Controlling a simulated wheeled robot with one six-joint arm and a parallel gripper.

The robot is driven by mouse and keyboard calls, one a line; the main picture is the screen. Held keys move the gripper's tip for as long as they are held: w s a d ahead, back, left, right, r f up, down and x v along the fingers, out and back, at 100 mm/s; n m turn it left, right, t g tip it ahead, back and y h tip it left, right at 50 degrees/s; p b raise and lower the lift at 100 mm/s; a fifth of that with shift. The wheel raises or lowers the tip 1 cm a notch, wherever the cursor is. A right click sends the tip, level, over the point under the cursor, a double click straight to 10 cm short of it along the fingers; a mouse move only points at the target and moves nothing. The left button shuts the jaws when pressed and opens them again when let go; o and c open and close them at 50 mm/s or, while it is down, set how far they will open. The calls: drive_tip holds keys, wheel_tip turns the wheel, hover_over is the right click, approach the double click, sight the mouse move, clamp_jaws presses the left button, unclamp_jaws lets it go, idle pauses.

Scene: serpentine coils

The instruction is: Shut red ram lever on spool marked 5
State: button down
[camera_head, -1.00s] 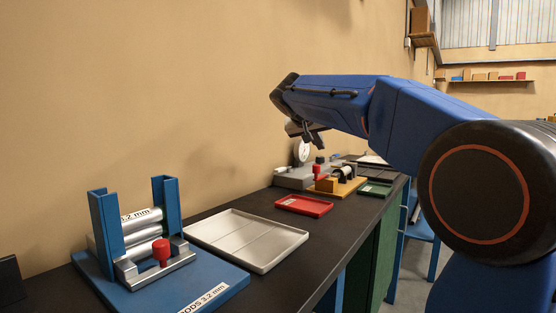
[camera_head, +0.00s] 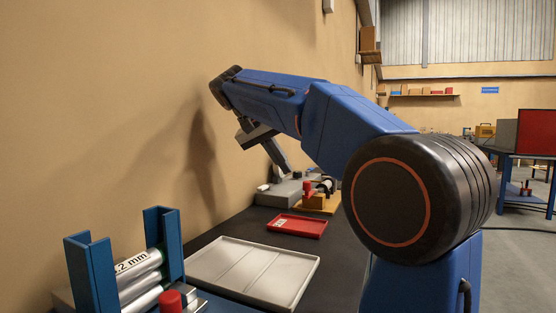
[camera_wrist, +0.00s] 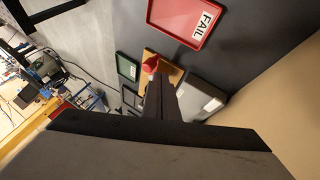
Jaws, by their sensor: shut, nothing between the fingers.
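A small fixture on a yellow-brown base (camera_head: 318,203) stands far along the black bench, with a red upright part (camera_head: 308,188) on it. In the wrist view its base (camera_wrist: 172,72) and the red part (camera_wrist: 151,64) show just beyond my fingertips. My gripper (camera_head: 284,165) is shut and empty, pointing down above the bench; in the wrist view my gripper (camera_wrist: 156,82) partly covers the fixture. I cannot tell whether it touches the red part. No spool marked 5 can be read.
A red tray (camera_head: 298,226) marked FAIL and a pale tray (camera_head: 232,266) lie nearer on the bench. A blue rod rack (camera_head: 89,275) with a red knob (camera_head: 170,300) stands front left. A grey device (camera_head: 282,192) sits beside the fixture, near the wall.

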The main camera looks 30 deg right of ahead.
drive_tip(key=x, duration=0.5)
drive_tip(key=shift+d+f, duration=0.3)
drive_tip(key=shift+s+d+n+t, duration=0.3)
drive_tip(key=shift+s+d+n, duration=0.1)
drive_tip(key=shift+s+d, duration=0.15)
